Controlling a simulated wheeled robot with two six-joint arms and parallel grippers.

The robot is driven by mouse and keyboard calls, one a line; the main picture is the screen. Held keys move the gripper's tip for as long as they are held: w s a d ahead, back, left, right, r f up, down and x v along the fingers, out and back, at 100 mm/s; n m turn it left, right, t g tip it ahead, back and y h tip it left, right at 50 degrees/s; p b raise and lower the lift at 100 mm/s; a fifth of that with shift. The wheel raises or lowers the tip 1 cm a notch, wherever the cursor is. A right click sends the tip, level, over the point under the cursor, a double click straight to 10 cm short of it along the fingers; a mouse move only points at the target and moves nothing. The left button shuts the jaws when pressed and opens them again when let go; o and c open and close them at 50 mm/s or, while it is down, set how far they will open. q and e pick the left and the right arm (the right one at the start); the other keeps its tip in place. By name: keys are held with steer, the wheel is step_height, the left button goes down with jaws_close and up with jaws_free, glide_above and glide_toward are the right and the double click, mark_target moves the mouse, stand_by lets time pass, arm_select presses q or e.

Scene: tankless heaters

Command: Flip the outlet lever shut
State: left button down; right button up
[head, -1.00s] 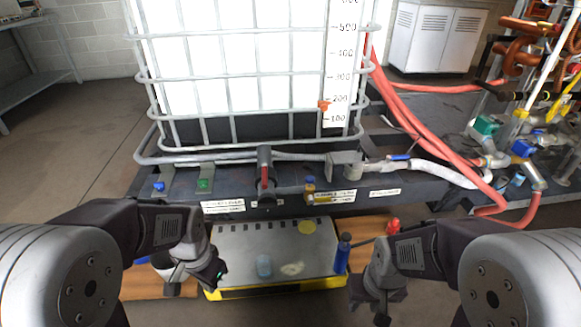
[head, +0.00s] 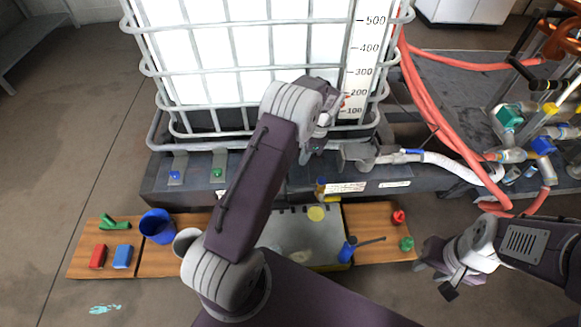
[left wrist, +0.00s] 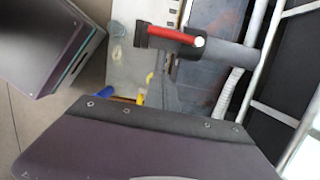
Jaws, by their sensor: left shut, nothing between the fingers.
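The outlet lever (left wrist: 178,34) is a red bar in the upper middle of the left wrist view. It lies roughly in line with the dark outlet pipe (left wrist: 230,52), with a dark block at its left end. In the head view my left arm hides the lever and the outlet. My left gripper (head: 312,146) is shut and empty, in front of the tank's lower right part; its fingertips are partly hidden. No contact with the lever shows. My right gripper (head: 440,278) hangs low at the right, away from the outlet; its jaw state is unclear.
The caged white tank (head: 245,70) stands on a dark platform (head: 400,178). Red hoses (head: 425,110) and piping are at the right. Floor at the left is free.

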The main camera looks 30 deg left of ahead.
arm_select(q)
steer(key=shift+f, duration=0.25)
steer(key=b+x, duration=0.5)
steer(key=x, duration=0.5)
steer(key=shift+b, duration=0.3)
steer(key=a, duration=0.1)
steer(key=s+a+b, duration=0.1)
steer(key=a, duration=0.1)
steer(key=shift+s+f+b, duration=0.3)
steer(key=shift+s+b, duration=0.05)
steer(key=shift+s+a, duration=0.15)
steer(key=shift+a, duration=0.15)
steer(key=shift+r, duration=0.1)
